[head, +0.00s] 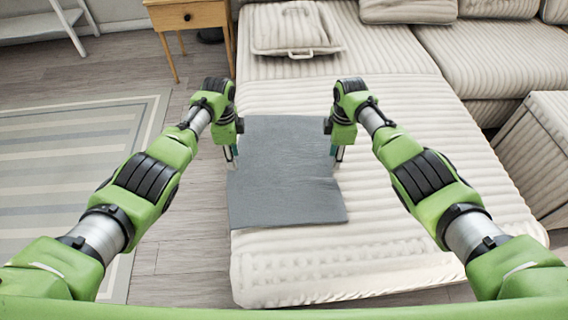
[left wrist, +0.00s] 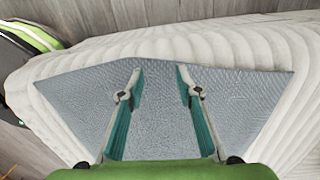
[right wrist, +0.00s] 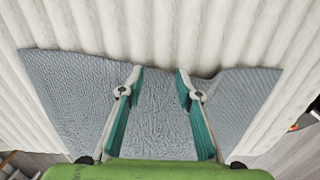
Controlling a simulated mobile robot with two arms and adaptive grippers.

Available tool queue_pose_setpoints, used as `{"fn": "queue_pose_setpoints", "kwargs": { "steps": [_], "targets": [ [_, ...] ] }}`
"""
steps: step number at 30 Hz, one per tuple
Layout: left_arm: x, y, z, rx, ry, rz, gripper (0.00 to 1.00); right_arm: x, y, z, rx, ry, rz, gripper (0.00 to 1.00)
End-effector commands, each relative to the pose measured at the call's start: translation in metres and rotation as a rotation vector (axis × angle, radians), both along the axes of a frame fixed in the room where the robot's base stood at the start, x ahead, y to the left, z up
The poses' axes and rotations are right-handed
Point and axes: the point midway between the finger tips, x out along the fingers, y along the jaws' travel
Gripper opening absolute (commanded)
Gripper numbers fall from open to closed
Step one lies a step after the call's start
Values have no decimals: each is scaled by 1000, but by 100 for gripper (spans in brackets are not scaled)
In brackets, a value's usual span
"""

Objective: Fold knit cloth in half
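The grey knit cloth (head: 285,195) lies spread on the cream ribbed sofa seat. Its near part reaches wider than its far part, with steps in the outline close to both grippers. My left gripper (head: 233,157) is at the cloth's left edge, and my right gripper (head: 337,157) is at its right edge. In the left wrist view, the cloth (left wrist: 160,110) shows between and beyond the parted fingers (left wrist: 160,72). The right wrist view shows the cloth (right wrist: 155,115) the same way, with the fingers (right wrist: 159,72) apart near a slightly wavy edge. Nothing is seen pinched.
The sofa seat (head: 390,235) is clear to the right of and in front of the cloth. A striped cushion (head: 290,30) lies at the back. A wooden side table (head: 187,17) stands back left, and a striped rug (head: 70,150) lies on the floor at left.

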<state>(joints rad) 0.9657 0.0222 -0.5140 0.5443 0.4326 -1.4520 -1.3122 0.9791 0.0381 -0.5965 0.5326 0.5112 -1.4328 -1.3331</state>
Motion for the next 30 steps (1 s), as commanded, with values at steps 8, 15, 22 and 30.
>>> {"fn": "queue_pose_setpoints", "kwargs": {
  "steps": [8, 15, 22, 30],
  "targets": [
    [0, 0, -10, 1, -1, -1, 32, -1, -1, -10, -1, 1, -1, 32],
    [0, 0, -10, 1, -1, 0, 32, -1, -1, -10, -1, 1, -1, 32],
    [0, 0, -13, 1, -1, 0, 32, -1, -1, -13, -1, 1, -1, 32],
    [0, 1, -15, 1, -1, 1, 32, -1, -1, -14, -1, 2, -1, 32]
  ]
}}
